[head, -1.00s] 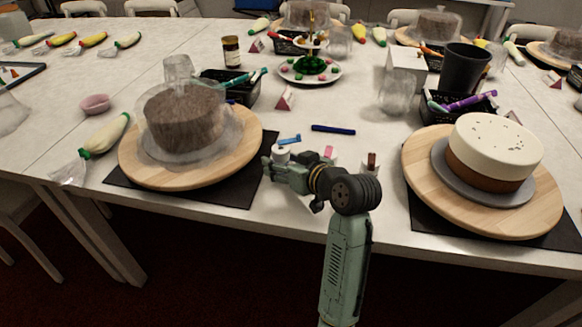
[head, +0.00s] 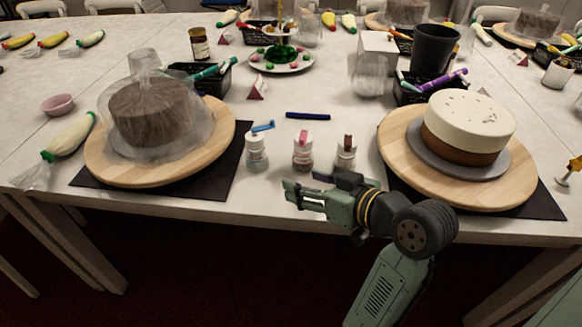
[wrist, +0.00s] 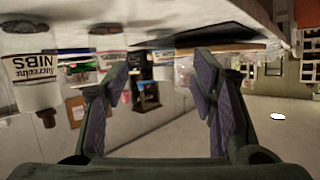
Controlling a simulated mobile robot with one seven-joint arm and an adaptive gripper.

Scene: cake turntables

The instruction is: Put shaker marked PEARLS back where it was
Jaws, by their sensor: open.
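Three small shakers stand upright in a row near the table's front edge in the head view: one with a blue top (head: 257,150), one with a pink cap (head: 303,150) and one with a brown cap (head: 346,152). Their labels are too small to read there. In the wrist view, which is upside down, the brown-capped shaker (wrist: 32,80) reads NIBS; I cannot read PEARLS on any shaker. My gripper (head: 289,193) is open and empty, at the front edge, on the near side of the shakers and apart from them. Its spread fingers also show in the wrist view (wrist: 161,85).
A covered brown cake on a wooden turntable (head: 224,130) stands left on a dark mat. A cream-and-brown cake on another turntable (head: 393,150) stands right. A blue pen (head: 308,115) lies behind the shakers. Black baskets, a dark cup (head: 434,50) and a pink bowl (head: 57,105) stand farther back.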

